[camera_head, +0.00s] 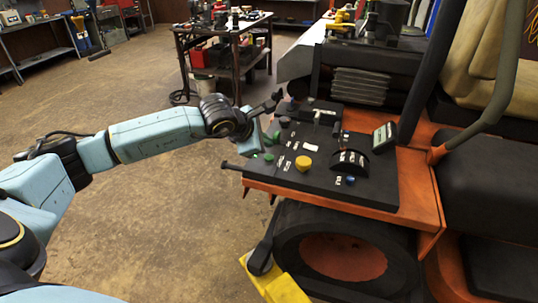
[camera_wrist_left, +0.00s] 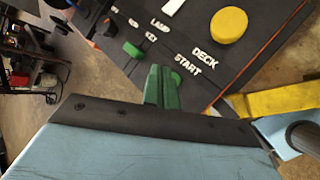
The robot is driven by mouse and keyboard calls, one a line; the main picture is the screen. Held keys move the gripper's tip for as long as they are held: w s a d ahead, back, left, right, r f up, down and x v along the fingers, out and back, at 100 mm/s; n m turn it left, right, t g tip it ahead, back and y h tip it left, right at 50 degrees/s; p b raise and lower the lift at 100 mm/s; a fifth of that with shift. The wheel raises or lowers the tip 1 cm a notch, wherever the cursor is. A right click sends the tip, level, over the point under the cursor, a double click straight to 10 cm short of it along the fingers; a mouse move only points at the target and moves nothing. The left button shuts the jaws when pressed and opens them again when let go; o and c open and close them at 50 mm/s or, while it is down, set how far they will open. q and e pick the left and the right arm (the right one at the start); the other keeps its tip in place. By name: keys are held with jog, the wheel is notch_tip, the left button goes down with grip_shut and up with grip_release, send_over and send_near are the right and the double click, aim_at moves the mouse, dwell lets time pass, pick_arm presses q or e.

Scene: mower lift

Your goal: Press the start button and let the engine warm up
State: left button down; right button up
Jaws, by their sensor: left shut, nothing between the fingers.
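The dark control panel (camera_head: 325,170) sits on the orange mower and carries white labels, coloured knobs and a gauge. My left gripper (camera_head: 261,141) is at its left edge, shut and empty, with green fingertips. In the left wrist view the green fingertips (camera_wrist_left: 162,88) are beside the START label (camera_wrist_left: 187,65); whether they touch the panel or a button, I cannot tell. A green control (camera_wrist_left: 132,48) shows just past them. In the head view a green button (camera_head: 269,157) is just below the fingertips. The yellow knob (camera_head: 303,163) is to its right. My right gripper is out of view.
A black wheel (camera_head: 290,245) is under the panel, with a yellow part (camera_head: 285,289) at its lower left. A small display (camera_head: 384,137) stands at the panel's right. A cart (camera_head: 236,68) with tools is behind.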

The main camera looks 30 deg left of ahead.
aim_at(266, 159)
pick_arm(q)
jog(key=shift+r+p, duration=0.5)
jog(key=shift+r, duration=1.1)
jog(key=shift+f, duration=0.1)
